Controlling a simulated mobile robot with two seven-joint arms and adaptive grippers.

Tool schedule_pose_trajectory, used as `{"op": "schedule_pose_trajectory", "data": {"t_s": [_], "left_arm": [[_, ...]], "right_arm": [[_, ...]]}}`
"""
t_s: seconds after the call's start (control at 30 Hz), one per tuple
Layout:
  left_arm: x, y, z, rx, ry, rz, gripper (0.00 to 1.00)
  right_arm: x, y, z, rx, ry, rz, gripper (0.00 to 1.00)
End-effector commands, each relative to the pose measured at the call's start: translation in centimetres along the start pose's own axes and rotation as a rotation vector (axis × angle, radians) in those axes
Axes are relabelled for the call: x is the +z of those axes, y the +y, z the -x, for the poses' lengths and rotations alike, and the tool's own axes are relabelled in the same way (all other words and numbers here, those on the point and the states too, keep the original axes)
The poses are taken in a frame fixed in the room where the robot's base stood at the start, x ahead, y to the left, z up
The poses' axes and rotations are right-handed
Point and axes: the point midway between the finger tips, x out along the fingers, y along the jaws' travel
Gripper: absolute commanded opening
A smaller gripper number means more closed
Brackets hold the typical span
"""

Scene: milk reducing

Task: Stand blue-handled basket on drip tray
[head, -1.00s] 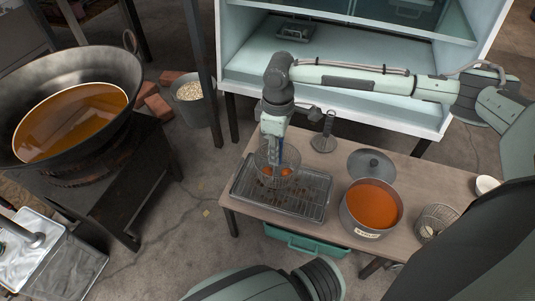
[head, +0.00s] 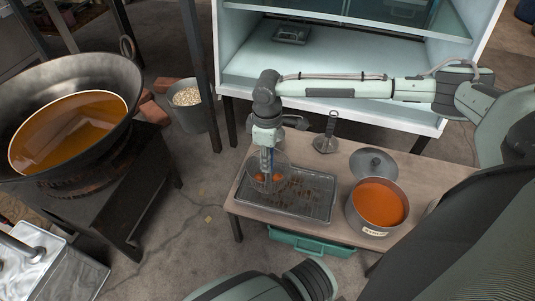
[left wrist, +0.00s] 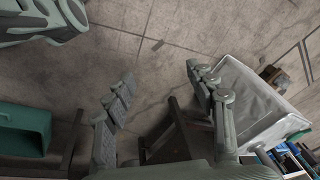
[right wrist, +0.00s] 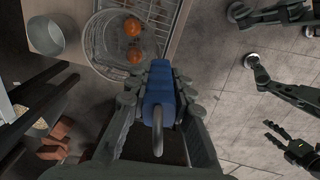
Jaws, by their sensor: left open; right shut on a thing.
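The blue-handled basket (head: 281,164) is a round wire basket with orange pieces in it. It is over the left part of the drip tray (head: 318,216), a grey rectangular tray with a rack on the table. I cannot tell whether its bottom touches the rack. My right gripper (head: 266,150) is above the basket and shut on its blue handle (right wrist: 158,88). In the right wrist view the basket (right wrist: 93,45) lies beyond the fingers, overlapping the tray's edge (right wrist: 176,30). My left gripper (left wrist: 162,76) is open and empty, above the floor.
A pot of orange-red liquid (head: 380,204) stands right of the tray, with a lid (head: 373,162) behind it. A metal stand (head: 327,140) is behind the tray. A large wok of oil (head: 75,130) is left across a floor gap. A glass-fronted cabinet (head: 350,60) is behind.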

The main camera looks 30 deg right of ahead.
Motion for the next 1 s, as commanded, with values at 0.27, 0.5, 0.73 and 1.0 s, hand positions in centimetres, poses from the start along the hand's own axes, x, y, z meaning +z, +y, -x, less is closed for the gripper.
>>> {"op": "schedule_pose_trajectory", "data": {"t_s": [0.27,0.5,0.73,1.0], "left_arm": [[-1.9,-0.5,2.5,-0.01,0.021,0.01,0.56],[-3.0,-0.9,4.8,-0.017,0.034,0.016,0.56],[-3.6,-1.1,6.3,-0.022,0.042,0.02,0.56],[-3.7,-1.2,6.7,-0.023,0.042,0.021,0.56]], "right_arm": [[-0.1,0.0,-1.0,0.001,0.002,0.0,0.0],[-0.1,0.0,-1.6,0.001,0.002,0.0,0.0],[-0.1,0.0,-1.9,0.001,0.002,0.0,0.0],[-0.1,0.0,-1.9,0.001,0.002,0.0,0.0]]}}
